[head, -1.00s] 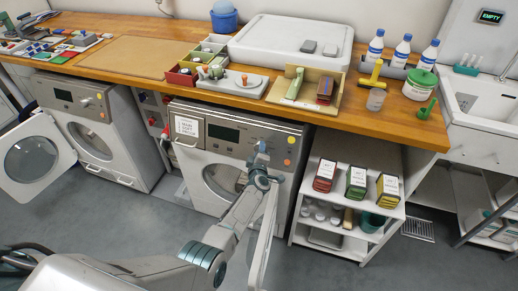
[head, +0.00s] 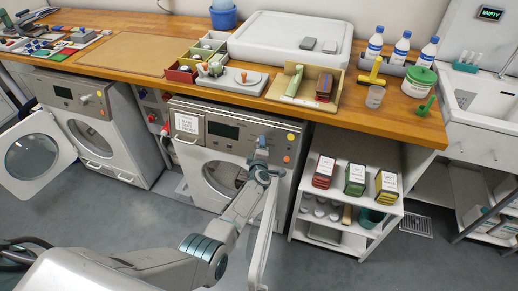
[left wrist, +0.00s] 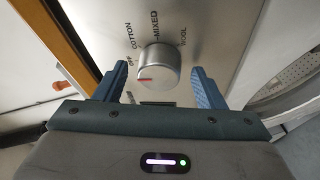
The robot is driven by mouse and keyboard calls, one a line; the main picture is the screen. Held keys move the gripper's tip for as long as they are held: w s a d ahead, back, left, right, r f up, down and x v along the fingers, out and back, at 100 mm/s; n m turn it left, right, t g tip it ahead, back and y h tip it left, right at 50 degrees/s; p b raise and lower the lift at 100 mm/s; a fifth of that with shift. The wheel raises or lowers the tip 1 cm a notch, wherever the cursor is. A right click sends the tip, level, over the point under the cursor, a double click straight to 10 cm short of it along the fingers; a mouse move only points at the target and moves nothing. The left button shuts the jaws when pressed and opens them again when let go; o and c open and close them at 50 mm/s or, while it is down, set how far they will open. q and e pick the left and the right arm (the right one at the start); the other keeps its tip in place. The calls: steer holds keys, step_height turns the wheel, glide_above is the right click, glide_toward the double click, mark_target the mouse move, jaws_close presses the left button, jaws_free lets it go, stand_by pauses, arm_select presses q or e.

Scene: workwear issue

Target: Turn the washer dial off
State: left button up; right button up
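The washer (head: 210,146) with the white label stands under the worktop, its door (head: 264,240) swung open. My left gripper (head: 262,150) is at the right part of its front panel and hides the dial there. In the left wrist view the round silver dial (left wrist: 159,66) sits between my two blue fingertips. The gripper (left wrist: 156,80) is open, with a visible gap on each side of the dial. The dial's red mark is at its left edge, just below the word OFF. COTTON, MIXED and WOOL run around the top. Another label at lower left is partly hidden. My right gripper is not in view.
A second machine (head: 95,135) with an open door (head: 33,155) stands at left. The wooden worktop (head: 350,116) edge overhangs the panel. A shelf unit (head: 340,195) with several boxes stands right of the washer. The open washer door is close to my left arm.

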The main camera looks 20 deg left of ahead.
arm_select(q)
steer(key=shift+s, duration=0.1)
steer(key=p+v, duration=0.3)
steer(key=v, duration=0.7)
steer(key=shift+s, duration=0.3)
steer(key=shift+d+r, duration=0.1)
steer(key=shift+r, duration=0.05)
